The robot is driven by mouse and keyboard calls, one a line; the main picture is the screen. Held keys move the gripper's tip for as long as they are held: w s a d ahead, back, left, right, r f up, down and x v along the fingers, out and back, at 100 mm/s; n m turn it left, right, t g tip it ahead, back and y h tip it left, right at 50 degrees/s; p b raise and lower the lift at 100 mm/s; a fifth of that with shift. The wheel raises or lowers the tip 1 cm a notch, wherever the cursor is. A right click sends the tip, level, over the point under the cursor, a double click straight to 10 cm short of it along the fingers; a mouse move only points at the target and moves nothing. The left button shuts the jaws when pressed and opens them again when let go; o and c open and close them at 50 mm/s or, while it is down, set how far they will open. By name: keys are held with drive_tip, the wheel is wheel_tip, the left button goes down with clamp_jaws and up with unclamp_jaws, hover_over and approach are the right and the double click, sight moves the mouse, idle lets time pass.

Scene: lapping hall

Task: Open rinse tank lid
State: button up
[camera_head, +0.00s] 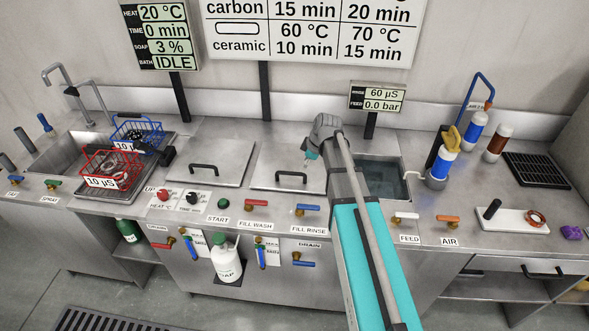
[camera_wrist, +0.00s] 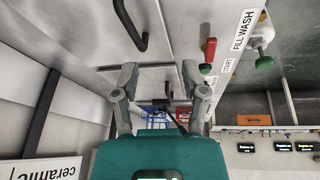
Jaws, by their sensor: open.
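Two flat steel lids with black bar handles lie closed on the bench in the head view. The right lid (camera_head: 268,178), behind the FILL RINSE label, has its handle (camera_head: 291,175) near the front edge. The left lid (camera_head: 180,150) has a similar handle (camera_head: 204,168). My gripper (camera_head: 310,156) is above the right lid's back right part, apart from its handle; the arm partly hides that corner. In the wrist view my gripper (camera_wrist: 160,82) is open and empty, with the right lid's handle (camera_wrist: 133,28) above the left finger. The left lid's handle (camera_wrist: 189,76) shows by the right finger.
An open water-filled basin (camera_head: 389,178) lies right of the arm. Red (camera_head: 98,172) and blue (camera_head: 139,133) baskets stand at the left sink. Valves, including FILL RINSE (camera_head: 307,208), line the front edge. Bottles (camera_head: 445,160) and a display post (camera_head: 371,125) stand to the right.

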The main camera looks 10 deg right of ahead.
sight(292, 173)
drive_tip(key=w, duration=0.1)
drive_tip(key=w+d+r+n, duration=0.1)
drive_tip(key=w+n, duration=0.1)
drive_tip(key=w, duration=0.1)
drive_tip(key=shift+d+r+t, duration=0.25)
drive_tip(key=shift+t, duration=0.05)
drive_tip(key=shift+w+f, duration=0.1)
drive_tip(key=shift+f, duration=0.15)
drive_tip(key=b+x, duration=0.8)
drive_tip(key=x, duration=0.1)
drive_tip(key=b+x, duration=0.4)
drive_tip(key=shift+a+f, duration=0.1)
drive_tip(key=shift+a, duration=0.3)
idle(0.4)
clamp_jaws()
